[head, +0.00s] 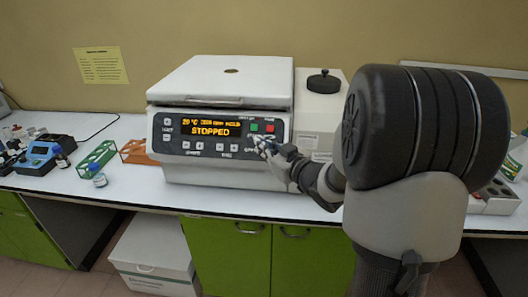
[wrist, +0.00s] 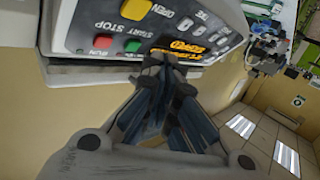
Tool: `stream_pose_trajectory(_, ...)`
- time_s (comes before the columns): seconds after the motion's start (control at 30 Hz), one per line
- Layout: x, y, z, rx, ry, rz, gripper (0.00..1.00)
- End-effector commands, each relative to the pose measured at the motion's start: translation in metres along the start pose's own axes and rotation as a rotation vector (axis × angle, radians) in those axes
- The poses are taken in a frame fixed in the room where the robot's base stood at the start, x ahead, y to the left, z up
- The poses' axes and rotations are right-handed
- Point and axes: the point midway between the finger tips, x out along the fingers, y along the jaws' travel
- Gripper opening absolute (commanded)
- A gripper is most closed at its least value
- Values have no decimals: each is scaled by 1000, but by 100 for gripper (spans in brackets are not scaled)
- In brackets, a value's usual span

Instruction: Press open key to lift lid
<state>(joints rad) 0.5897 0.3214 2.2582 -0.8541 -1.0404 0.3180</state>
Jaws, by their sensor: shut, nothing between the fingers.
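The centrifuge (head: 228,170) is a white benchtop machine with a dark front key panel and a lit display reading STOPPED. Its lid (head: 225,80) lies flat and closed on top. My gripper (head: 262,146) is shut and empty, its fingertips at the right part of the panel, below the green and red marks. In the wrist view my gripper (wrist: 157,65) points at the panel (wrist: 150,28), close to its edge. The label OPEN (wrist: 164,10) is beside an orange key (wrist: 136,8). I cannot tell whether the fingertips touch the panel or any key.
A green rack (head: 97,158), an orange rack (head: 136,152) and a blue device (head: 41,155) are on the bench to the left. A white carton (head: 155,258) sits on the floor below.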

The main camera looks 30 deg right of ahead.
Motion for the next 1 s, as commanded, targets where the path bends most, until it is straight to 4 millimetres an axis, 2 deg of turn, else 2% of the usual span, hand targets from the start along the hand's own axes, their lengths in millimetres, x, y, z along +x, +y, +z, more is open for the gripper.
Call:
stream_pose_trajectory(0.1, 12, 9, 12, 0, -1, 0, 0)
stream_pose_trajectory(0.4, 30, 22, 23, -1, 0, 0, 0)
stream_pose_trajectory(1.0, 32, 23, 23, -1, 0, 0, 0)
